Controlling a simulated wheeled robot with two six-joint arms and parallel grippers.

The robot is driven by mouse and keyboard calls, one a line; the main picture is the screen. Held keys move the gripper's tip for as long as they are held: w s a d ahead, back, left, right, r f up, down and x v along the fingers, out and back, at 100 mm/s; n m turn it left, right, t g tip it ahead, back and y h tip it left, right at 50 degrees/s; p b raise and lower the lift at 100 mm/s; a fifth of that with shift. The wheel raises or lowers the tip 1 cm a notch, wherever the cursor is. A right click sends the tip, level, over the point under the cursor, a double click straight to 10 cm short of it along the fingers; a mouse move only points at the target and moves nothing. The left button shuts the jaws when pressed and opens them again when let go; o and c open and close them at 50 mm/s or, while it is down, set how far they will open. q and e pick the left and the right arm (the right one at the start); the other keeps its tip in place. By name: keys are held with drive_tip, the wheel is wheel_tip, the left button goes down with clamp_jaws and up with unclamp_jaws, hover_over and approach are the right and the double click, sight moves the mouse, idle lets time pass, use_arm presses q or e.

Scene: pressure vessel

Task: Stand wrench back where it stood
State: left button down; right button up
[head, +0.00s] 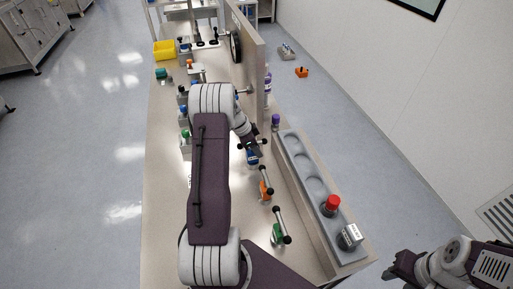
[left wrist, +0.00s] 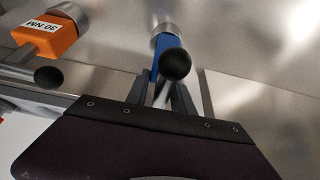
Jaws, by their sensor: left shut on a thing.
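A blue wrench (head: 252,157) with a black ball on its handle is in my left gripper (head: 250,140), over the bench left of the grey rack. In the left wrist view the fingers (left wrist: 165,98) close around its handle; its blue body (left wrist: 170,46) and silver end (left wrist: 163,22) point away from me. I cannot tell whether it touches the bench. An orange wrench (head: 265,188) and a green wrench (head: 278,236) stand nearer in the same row. The orange one, marked 30 NM, also shows in the left wrist view (left wrist: 45,42). My right gripper (head: 400,268) is off the bench's right side; its jaw state is unclear.
The grey rack (head: 296,150) with round recesses holds a red-capped item (head: 331,205) and a white-labelled item (head: 349,236). An upright panel (head: 252,60) divides the bench farther back. A yellow bin (head: 165,50) stands at the far left.

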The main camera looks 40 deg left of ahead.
use_arm(q)
drive_tip(key=shift+s+d+f+b, duration=0.1)
drive_tip(key=shift+b, duration=0.2)
drive_tip(key=c, duration=1.1)
unclamp_jaws()
drive_tip(key=shift+r, duration=0.5)
drive_tip(key=b+v, duration=0.1)
drive_tip(key=v, duration=1)
drive_tip(key=shift+s+r, duration=0.1)
drive_tip(key=shift+r, duration=0.1)
